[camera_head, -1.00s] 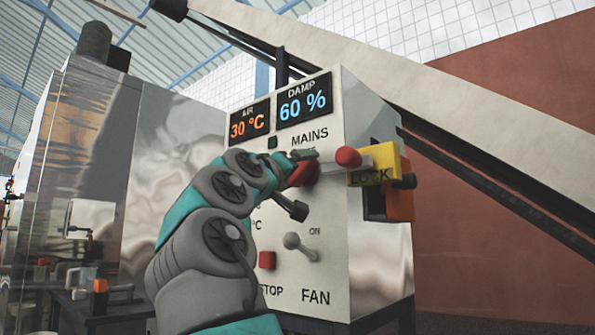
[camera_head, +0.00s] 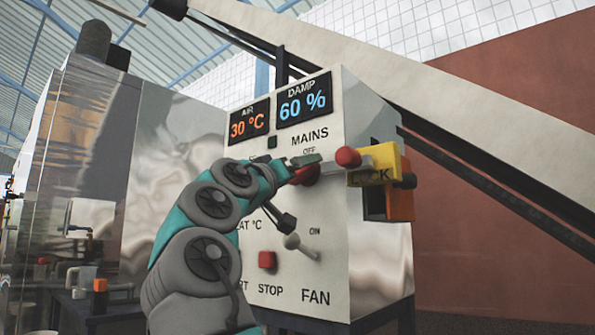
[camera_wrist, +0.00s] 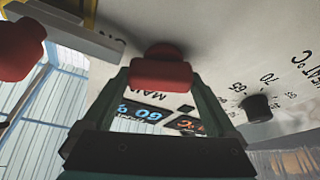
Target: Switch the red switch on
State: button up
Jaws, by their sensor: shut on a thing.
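The red switch (camera_head: 306,177) is on the white panel under the MAINS label, with OFF printed just above it. In the wrist view the red switch (camera_wrist: 161,74) shows between the two finger ends, its rounded far end near the panel. My gripper (camera_head: 303,164) comes from the left and is shut on the switch. In the wrist view my gripper (camera_wrist: 160,82) has a finger on each side of the red handle. The small square lamp (camera_head: 272,142) left of MAINS looks dark. The fingers partly hide the switch in the head view.
A red ball knob (camera_head: 348,157) and yellow LOCK piece (camera_head: 380,164) stick out close to the right of my gripper. Below are a black knob (camera_head: 287,222), a FAN toggle (camera_head: 293,242) and a red STOP button (camera_head: 267,260). A steel cabinet (camera_head: 170,150) stands left.

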dwell(0.4)
jog(key=o, duration=1)
jog(key=b+v, duration=0.3)
jog(key=v, duration=0.5)
jog(key=shift+w+f, duration=0.1)
